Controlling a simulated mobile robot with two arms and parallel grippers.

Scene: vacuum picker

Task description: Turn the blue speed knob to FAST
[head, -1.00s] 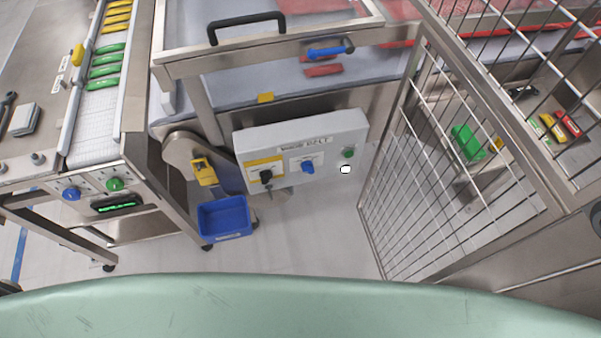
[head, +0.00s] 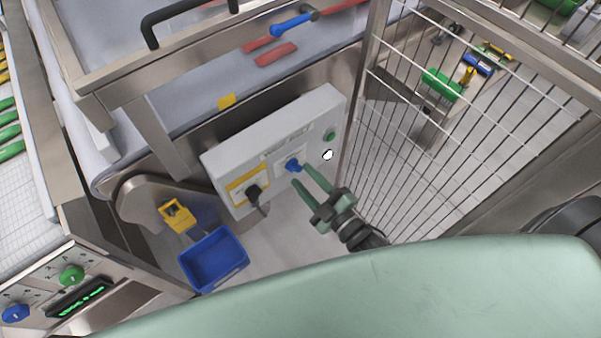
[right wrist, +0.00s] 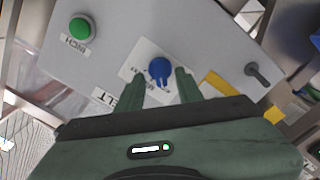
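A blue knob (head: 293,165) sits on a white plate on the grey control box (head: 224,153). In the right wrist view the same knob (right wrist: 160,70) lies between my fingertips, with a gap at each side. My right gripper (head: 300,176) is open, its green fingers pointing at the box; it also shows in the wrist view (right wrist: 160,76). The fine marks around the knob are too small to read. Another blue knob (head: 15,312) is on the conveyor panel at the lower left. My left gripper is not in view.
The box also carries a black switch (head: 254,191) on a yellow-edged plate and a green button (head: 330,136). A wire mesh guard (head: 400,140) stands close on the right. A blue bin (head: 214,260) and yellow holder (head: 177,215) are below left.

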